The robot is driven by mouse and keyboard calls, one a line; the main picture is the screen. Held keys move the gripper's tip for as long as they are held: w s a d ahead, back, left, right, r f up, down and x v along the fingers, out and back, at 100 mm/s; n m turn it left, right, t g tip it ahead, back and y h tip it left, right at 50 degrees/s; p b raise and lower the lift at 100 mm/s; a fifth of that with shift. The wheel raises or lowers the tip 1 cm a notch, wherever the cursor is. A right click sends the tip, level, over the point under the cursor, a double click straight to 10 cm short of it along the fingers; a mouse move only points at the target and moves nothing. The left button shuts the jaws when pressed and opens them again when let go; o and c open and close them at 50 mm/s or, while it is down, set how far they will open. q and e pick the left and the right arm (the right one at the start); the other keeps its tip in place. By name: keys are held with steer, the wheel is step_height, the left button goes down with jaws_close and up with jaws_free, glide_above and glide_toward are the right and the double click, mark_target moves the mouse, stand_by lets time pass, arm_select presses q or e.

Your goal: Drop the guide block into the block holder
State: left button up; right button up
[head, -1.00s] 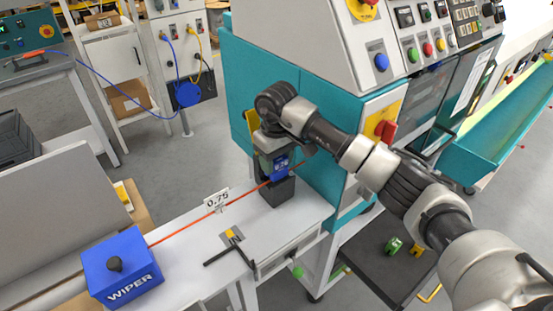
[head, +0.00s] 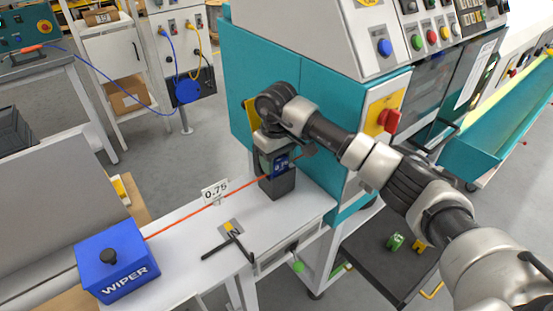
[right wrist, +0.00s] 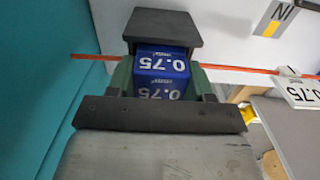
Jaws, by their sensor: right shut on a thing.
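The guide block (head: 280,166) is blue with a white "0.75" label. My right gripper (head: 273,160) is shut on it and holds it upright at the mouth of the block holder. The block holder (head: 279,188) is a dark grey box on the white bench, beside the teal machine. In the right wrist view the block (right wrist: 160,72) sits between the green-sided fingers of the gripper (right wrist: 160,85), with the dark holder (right wrist: 162,28) just past it. I cannot tell how far the block's lower end is inside the holder. My left gripper is not in view.
An orange-red line (head: 185,222) runs along the bench to the holder, past a white "0.75" tag (head: 215,190). The teal machine (head: 300,110) is close behind the gripper.

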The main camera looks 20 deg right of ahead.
steer(key=o, duration=1)
steer(key=shift+o, duration=0.2)
step_height(320, 180, up, 11)
steer(key=b, duration=0.2)
steer(key=shift+f+b, duration=0.2)
steer(key=shift+b, duration=0.1)
steer(key=shift+s, duration=0.1)
